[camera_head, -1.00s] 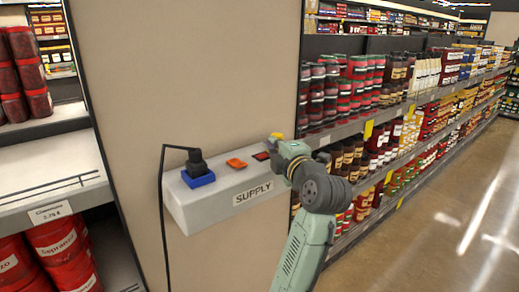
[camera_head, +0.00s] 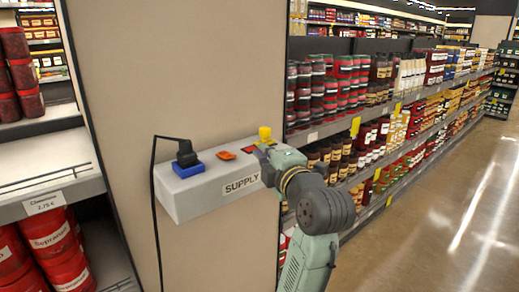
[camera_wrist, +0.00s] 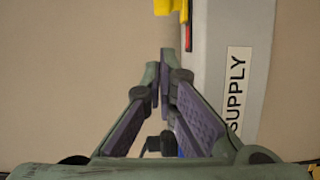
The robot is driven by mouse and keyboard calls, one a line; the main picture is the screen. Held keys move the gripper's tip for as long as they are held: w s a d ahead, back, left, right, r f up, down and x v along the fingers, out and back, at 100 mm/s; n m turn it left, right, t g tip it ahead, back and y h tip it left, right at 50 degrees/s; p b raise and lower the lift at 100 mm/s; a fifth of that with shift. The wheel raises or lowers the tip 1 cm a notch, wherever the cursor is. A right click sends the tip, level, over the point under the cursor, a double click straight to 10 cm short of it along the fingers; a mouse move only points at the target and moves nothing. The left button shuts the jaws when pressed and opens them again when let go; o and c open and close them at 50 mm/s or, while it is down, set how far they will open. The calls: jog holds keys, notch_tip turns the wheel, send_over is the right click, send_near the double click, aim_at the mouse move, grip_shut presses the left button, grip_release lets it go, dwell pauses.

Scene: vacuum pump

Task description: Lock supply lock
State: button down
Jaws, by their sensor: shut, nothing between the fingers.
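The grey supply box (camera_head: 205,190), labelled SUPPLY, is fixed to a beige pillar. A yellow piece (camera_head: 264,133), which looks like the supply lock, stands at the box's right end beside a dark red patch (camera_head: 249,150). In the wrist view, the yellow piece (camera_wrist: 170,7) is at the top edge, left of the box (camera_wrist: 222,60). My gripper (camera_wrist: 159,65) is shut and empty, its fingertips below the yellow piece in the picture and apart from it. In the head view, my wrist hides the fingertips and the box's right end.
A black plug (camera_head: 186,152) sits in a blue socket (camera_head: 188,170) on the box, its cable hanging down the pillar. An orange switch (camera_head: 226,155) is beside it. Stocked shelves (camera_head: 350,120) stand behind on the right. The aisle floor (camera_head: 455,215) at right is clear.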

jog(key=shift+v, duration=1.7)
jog(key=shift+r, duration=0.1)
